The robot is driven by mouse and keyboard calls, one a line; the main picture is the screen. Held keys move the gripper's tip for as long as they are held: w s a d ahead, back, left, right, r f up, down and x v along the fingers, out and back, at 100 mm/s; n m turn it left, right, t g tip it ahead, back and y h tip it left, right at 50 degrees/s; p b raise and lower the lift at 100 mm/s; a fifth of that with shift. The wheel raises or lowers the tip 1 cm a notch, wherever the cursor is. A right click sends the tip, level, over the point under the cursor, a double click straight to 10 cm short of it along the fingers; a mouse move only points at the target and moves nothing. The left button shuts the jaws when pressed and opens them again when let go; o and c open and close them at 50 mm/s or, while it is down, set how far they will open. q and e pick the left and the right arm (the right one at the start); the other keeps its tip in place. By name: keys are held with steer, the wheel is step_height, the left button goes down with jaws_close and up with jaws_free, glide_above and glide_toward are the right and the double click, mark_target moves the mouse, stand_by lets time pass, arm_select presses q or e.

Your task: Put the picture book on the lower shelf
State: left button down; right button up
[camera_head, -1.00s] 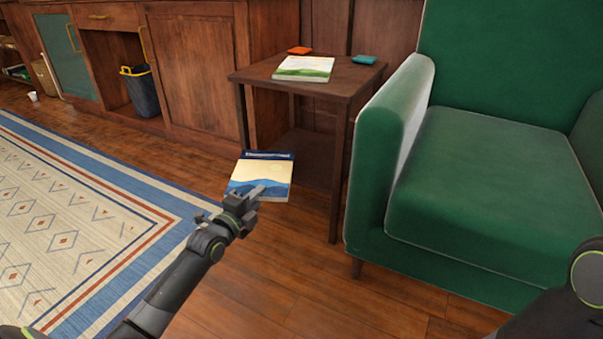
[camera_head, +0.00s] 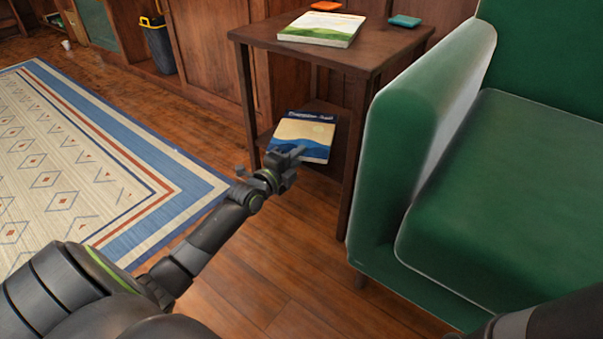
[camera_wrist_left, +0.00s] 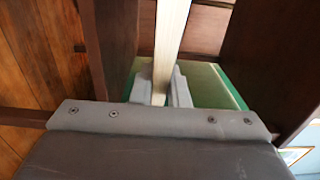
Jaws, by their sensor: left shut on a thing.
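The picture book (camera_head: 304,134), with a cream sky and blue hills on its cover, is held by its near edge in my left gripper (camera_head: 283,168). My left gripper is shut on it. The book is at the open side of the small dark wood side table (camera_head: 350,48), between its legs and overlapping the lower shelf (camera_head: 328,107) in the head view. Whether it touches the shelf cannot be told. In the left wrist view the book (camera_wrist_left: 172,42) shows edge-on between the fingers (camera_wrist_left: 160,88). My right gripper is out of view.
On the tabletop lie a green-and-white book (camera_head: 322,29), an orange item (camera_head: 326,6) and a teal item (camera_head: 405,21). A green armchair (camera_head: 425,130) stands close on the right. A patterned rug (camera_head: 80,160) lies left, and a dark bin (camera_head: 158,45) stands behind.

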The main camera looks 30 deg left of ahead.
arm_select(q)
step_height(320, 180, down, 6)
steer(key=b, duration=0.4)
steer(key=shift+f, duration=0.1)
steer(key=shift+f+b, duration=0.15)
steer(key=shift+b, duration=0.25)
steer(key=c, duration=1.4)
jaws_free()
